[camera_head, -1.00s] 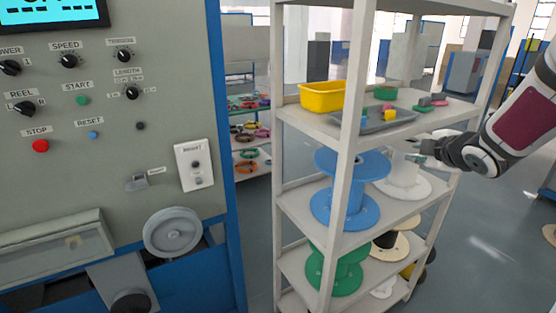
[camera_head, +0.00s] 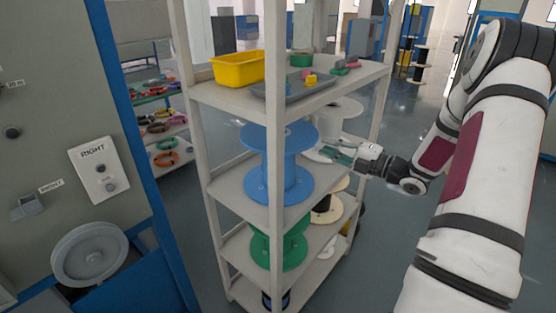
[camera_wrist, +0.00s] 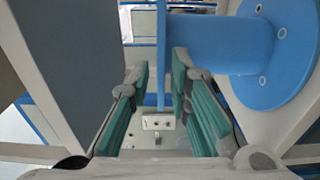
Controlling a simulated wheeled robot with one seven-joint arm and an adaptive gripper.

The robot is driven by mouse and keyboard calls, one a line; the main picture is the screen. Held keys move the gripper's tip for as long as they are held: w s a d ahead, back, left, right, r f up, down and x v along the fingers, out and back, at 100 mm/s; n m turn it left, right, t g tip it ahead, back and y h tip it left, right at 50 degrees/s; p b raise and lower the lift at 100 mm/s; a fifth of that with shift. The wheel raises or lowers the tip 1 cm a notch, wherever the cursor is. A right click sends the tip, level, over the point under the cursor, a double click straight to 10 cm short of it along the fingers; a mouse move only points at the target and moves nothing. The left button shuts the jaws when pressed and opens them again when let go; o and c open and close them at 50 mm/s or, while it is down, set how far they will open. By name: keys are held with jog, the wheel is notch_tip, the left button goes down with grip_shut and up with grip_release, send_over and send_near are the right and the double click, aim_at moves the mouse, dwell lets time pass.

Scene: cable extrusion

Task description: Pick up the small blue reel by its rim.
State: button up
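A blue reel (camera_head: 281,165) stands upright on the second shelf, with a round flange at top and bottom. My gripper (camera_head: 338,151) is just right of it, below the upper shelf, with its fingers pointing left toward the reel. In the wrist view, the teal-padded fingers of my gripper (camera_wrist: 158,78) are apart with nothing clamped. One flange of the blue reel (camera_wrist: 162,50) shows edge-on in line with the gap between them. The other flange and the hub lie to the right. I cannot tell how far the rim reaches between the pads.
A white reel (camera_head: 343,122) stands behind the blue one, close to my gripper. A shelf post (camera_head: 277,110) stands in front. The upper shelf carries a yellow bin (camera_head: 238,70) and grey tray (camera_head: 290,88). A green reel (camera_head: 281,245) stands below. A control cabinet (camera_head: 40,130) is at left.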

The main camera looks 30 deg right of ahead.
aim_at(305, 137)
jog(key=x, duration=0.8)
jog(key=shift+w+a, duration=0.1)
jog(key=shift+w, duration=0.3)
grip_shut()
